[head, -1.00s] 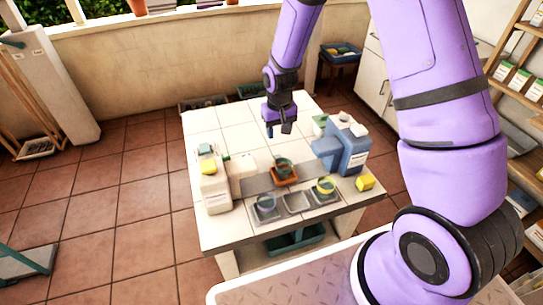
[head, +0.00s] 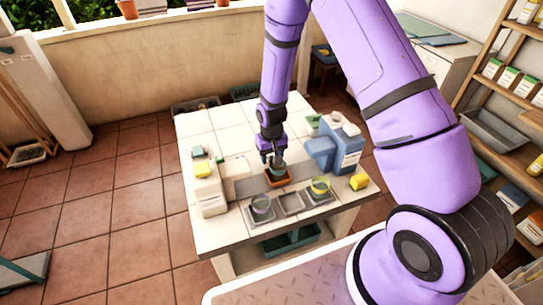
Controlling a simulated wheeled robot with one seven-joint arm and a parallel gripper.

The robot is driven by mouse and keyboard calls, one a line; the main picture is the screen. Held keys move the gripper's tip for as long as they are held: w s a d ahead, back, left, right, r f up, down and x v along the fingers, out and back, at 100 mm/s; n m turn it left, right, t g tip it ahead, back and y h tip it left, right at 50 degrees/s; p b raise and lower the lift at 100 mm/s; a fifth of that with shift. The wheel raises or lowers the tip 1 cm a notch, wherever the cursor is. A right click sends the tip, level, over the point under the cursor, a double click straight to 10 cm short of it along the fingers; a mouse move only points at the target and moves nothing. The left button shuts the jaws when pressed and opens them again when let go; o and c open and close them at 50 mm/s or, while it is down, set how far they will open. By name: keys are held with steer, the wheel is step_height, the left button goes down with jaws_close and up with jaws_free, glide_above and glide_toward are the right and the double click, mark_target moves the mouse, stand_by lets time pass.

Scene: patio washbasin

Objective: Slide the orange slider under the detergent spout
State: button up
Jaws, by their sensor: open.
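The slider lies left of the spout and nearer the front. My gripper (head: 271,158) points down, open, at the top of the teal cup. The fingertips overlap the cup in the picture; I cannot tell whether they touch it.
A pale dispenser (head: 208,190) stands at the table's left. The table's back left is clear.

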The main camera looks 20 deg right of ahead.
steer(key=shift+c, duration=0.2)
jaws_close()
steer(key=shift+d, duration=3.8)
steer(key=shift+o, duration=0.2)
jaws_free()
step_height(320, 180, up, 11)
steer(key=shift+f, duration=0.1)
